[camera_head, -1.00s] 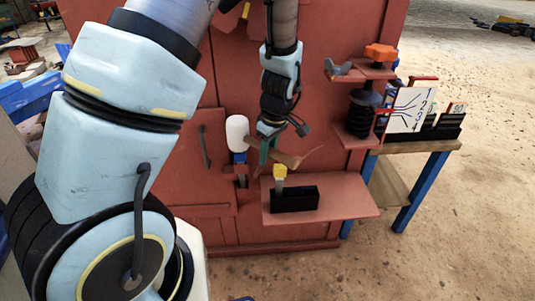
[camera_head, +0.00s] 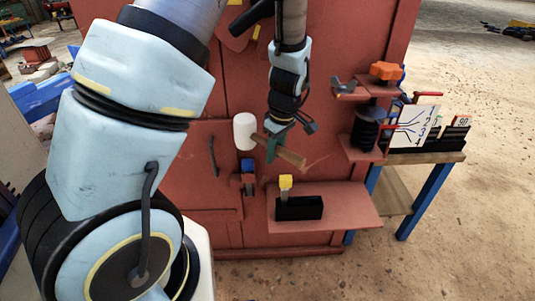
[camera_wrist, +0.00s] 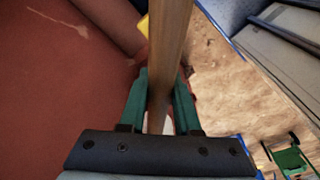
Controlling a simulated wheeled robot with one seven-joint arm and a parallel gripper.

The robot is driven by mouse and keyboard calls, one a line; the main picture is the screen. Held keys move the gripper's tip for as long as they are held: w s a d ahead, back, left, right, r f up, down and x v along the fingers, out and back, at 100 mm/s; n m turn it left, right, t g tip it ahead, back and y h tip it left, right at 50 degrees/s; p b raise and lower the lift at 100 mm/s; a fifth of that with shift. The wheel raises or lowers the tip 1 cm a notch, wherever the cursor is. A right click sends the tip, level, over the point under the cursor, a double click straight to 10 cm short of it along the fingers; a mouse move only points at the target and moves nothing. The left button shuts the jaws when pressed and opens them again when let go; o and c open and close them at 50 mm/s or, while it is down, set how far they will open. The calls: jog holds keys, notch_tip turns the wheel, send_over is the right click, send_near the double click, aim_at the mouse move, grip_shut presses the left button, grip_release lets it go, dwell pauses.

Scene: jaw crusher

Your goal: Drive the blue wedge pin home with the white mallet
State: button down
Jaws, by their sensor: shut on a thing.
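The white mallet's head (camera_head: 245,131) is in front of the red machine face in the head view, its wooden handle (camera_head: 291,156) slanting down to the right. My gripper (camera_head: 272,149) is shut on the handle, near the head. In the wrist view my gripper (camera_wrist: 160,103) has its green fingers on both sides of the handle (camera_wrist: 170,45); the mallet head is mostly hidden there. The blue wedge pin (camera_head: 248,165) stands upright in a bracket on the machine, just below the mallet head, with a small gap seen between them.
A yellow-topped piece (camera_head: 286,182) stands in a black holder (camera_head: 298,208) on the red shelf (camera_head: 345,205), below the handle. To the right are a bracket with an orange knob (camera_head: 386,71) and a wooden table (camera_head: 430,157) with a white card (camera_head: 413,126).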

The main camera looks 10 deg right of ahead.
notch_tip(320, 180, down, 8)
jog(key=b, duration=0.6)
notch_tip(320, 180, up, 7)
jog(key=p, duration=0.6)
